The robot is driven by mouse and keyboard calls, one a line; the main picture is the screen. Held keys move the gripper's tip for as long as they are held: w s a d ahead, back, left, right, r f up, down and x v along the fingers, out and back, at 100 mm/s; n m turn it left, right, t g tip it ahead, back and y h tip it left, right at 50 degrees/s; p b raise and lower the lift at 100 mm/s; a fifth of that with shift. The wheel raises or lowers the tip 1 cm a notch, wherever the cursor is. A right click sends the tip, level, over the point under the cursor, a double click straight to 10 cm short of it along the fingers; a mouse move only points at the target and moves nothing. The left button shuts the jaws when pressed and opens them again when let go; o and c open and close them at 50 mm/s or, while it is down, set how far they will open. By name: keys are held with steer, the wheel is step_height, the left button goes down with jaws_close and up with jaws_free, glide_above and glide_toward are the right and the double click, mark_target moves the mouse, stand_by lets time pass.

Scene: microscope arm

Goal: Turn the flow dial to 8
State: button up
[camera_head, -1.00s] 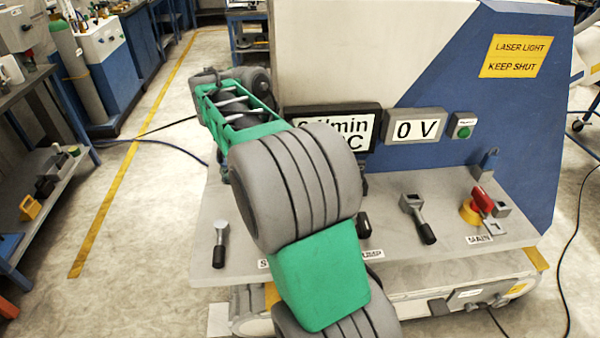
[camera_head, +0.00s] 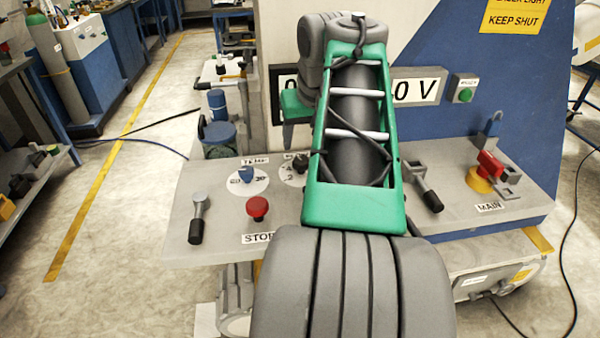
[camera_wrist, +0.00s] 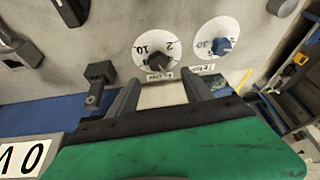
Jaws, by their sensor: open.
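The flow dial is a white disc with a dark knob. In the head view its left part (camera_head: 292,171) shows beside my arm, which hides the rest. In the head view the fingertips are hidden behind my arm. The large display behind is mostly covered.
The temp dial with a blue knob (camera_head: 246,177) sits left of the flow dial. A red stop button (camera_head: 257,208), a left lever (camera_head: 197,218), a right lever (camera_head: 428,188) and a red-yellow main switch (camera_head: 489,170) share the panel. The 0 V display (camera_head: 418,90) stands behind.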

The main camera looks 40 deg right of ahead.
mark_target(302, 160)
steer(key=shift+n, duration=0.4)
steer(key=b+x, duration=0.1)
steer(key=x, duration=0.4)
steer(key=b+x, duration=0.1)
steer(key=x, duration=0.1)
steer(key=shift+s+f+b, duration=0.2)
steer(key=shift+f+b, duration=0.1)
steer(key=shift+f, duration=0.05)
jaws_close()
